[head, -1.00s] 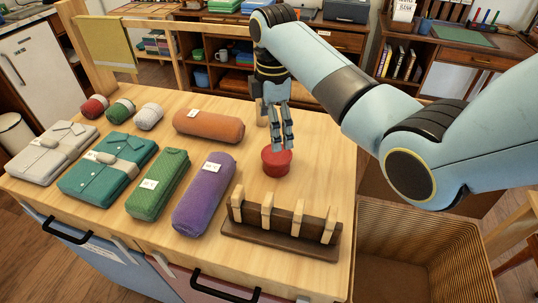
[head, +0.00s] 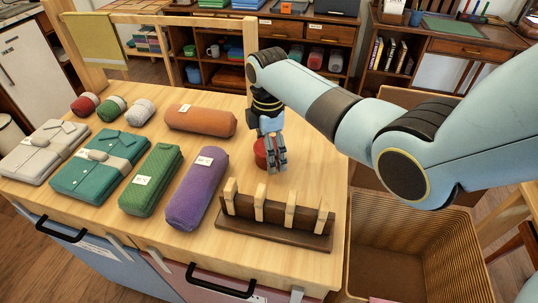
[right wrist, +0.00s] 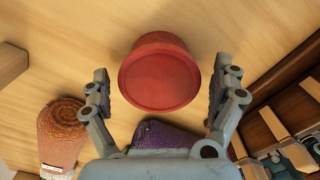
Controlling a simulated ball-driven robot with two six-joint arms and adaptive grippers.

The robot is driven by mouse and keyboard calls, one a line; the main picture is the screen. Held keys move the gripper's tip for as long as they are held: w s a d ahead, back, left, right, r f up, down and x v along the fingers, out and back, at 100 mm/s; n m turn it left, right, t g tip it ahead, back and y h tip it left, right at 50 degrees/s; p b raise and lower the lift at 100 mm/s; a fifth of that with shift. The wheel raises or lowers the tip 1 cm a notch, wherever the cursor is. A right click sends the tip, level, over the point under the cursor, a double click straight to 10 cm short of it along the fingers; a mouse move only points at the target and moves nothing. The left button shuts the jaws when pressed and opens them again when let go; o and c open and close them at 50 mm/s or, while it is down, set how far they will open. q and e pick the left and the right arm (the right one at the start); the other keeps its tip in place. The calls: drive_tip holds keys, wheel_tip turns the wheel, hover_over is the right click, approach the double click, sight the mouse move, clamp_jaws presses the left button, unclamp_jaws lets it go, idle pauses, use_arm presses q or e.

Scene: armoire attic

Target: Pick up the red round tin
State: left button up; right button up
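The red round tin (head: 260,153) stands upright on the wooden table top, right of the rolled bundles. In the head view my right gripper (head: 276,167) points down over the tin and hides part of it. In the right wrist view the tin (right wrist: 160,78) appears between the two spread fingers of the right gripper (right wrist: 160,72), with a visible gap on each side. The right gripper is open and holds nothing. My left gripper is not in view.
A dark rack with wooden pegs (head: 275,235) stands in front of the tin. A purple roll (head: 196,190) and an orange roll (head: 200,120) lie to the left. A wicker basket (head: 410,200) sits off the table's right edge. Table right of the tin is clear.

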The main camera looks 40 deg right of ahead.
drive_tip(key=c, duration=1.1)
drive_tip(key=shift+r, duration=0.1)
